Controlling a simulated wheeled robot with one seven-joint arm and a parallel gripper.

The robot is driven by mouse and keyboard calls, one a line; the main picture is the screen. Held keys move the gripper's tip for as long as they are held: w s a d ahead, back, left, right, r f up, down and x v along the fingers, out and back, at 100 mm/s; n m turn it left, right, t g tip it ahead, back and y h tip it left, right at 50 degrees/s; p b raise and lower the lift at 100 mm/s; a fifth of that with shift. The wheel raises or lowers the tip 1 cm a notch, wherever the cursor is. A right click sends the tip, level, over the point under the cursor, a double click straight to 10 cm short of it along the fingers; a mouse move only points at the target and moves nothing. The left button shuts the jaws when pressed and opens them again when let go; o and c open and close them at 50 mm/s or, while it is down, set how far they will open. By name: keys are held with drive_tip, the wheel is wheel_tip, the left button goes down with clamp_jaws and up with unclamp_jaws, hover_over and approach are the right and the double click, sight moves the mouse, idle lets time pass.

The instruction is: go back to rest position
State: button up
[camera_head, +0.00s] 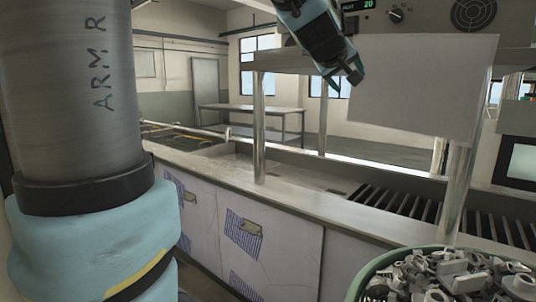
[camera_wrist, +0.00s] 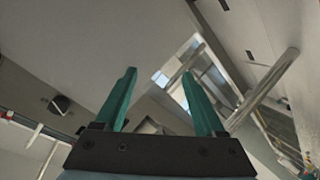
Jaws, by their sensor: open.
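My gripper (camera_head: 348,80) is at the top of the head view, raised in the air in front of the upper shelf of the station. In the wrist view, its two green fingers (camera_wrist: 158,100) stand wide apart with nothing between them. It is open and empty. A large part of my own arm fills the left side of the head view.
A long counter (camera_head: 290,197) with white cabinet doors runs below. Metal posts (camera_head: 259,130) hold the shelf. A white panel (camera_head: 420,90) hangs right of my gripper. A green-rimmed bin (camera_head: 372,270) full of grey parts stands at the lower right. A table (camera_head: 250,108) stands behind.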

drive_tip(key=s+a+f+m+g+y, duration=0.1)
drive_tip(key=s+a+f+g+y, duration=0.1)
drive_tip(key=a+f, duration=0.7)
drive_tip(key=s+a+f+g+y, duration=0.1)
drive_tip(key=a+f+g+y, duration=0.3)
drive_tip(key=f, duration=0.9)
drive_tip(key=s+a+f+m+g+y, duration=0.1)
drive_tip(key=s+a+f+g, duration=0.2)
drive_tip(key=s+a+f, duration=1)
drive_tip(key=shift+s+a+f+g+y, duration=0.2)
drive_tip(key=shift+s+a+g+y, duration=0.1)
drive_tip(key=shift+a+g, duration=0.15)
drive_tip(key=shift+w, duration=0.1)
